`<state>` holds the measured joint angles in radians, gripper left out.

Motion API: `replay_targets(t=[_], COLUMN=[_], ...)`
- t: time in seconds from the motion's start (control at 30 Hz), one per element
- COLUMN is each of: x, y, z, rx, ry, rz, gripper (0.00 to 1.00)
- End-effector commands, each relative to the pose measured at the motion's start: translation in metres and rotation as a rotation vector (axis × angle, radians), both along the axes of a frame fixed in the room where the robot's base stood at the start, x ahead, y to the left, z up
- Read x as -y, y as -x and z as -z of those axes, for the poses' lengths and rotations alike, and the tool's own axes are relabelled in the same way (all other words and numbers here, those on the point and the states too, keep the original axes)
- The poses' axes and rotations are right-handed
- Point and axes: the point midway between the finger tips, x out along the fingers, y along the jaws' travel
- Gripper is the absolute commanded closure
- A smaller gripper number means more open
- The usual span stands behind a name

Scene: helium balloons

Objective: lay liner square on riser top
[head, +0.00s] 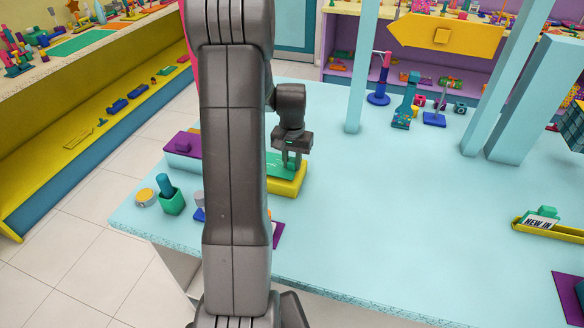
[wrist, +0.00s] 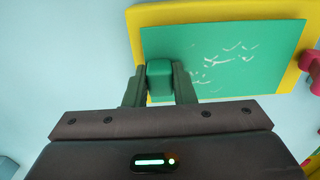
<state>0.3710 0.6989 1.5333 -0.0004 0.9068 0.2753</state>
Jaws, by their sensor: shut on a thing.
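The green liner square (head: 277,170) is a thin flat sheet with pale marks on its face in the wrist view (wrist: 225,55). It lies over the yellow riser (head: 291,186), whose yellow top shows along the sheet's upper and right edges in the wrist view (wrist: 200,12). My gripper (head: 291,160) is shut on the liner's raised green tab (wrist: 159,78), near one edge of the sheet. I cannot tell whether the sheet touches the riser top or hangs just above it. My arm hides part of the liner and riser in the head view.
A purple-topped box (head: 184,145) stands left of the riser. A green cup (head: 172,202) and a round yellow-topped item (head: 145,197) are at the front left.

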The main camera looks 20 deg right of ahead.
Motion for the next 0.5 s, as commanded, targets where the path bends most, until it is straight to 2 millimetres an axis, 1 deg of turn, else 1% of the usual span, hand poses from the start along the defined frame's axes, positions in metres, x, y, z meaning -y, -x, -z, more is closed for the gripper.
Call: replay_targets(t=[0.03, 0.3, 0.43, 0.47, 0.5], x=[0.0001, 0.0001, 0.0, 0.0001, 0.0], y=[-0.0001, -0.0001, 0.0, -0.0001, 0.0], z=[0.0084, 0.0071, 0.0117, 0.0107, 0.0102], rx=[0.0, 0.001, 0.0, 0.001, 0.0], ry=[0.0, 0.001, 0.0, 0.001, 0.0], rz=[0.0, 0.0, 0.0, 0.0, 0.0], gripper=[1.0, 1.0, 1.0, 0.73, 0.65])
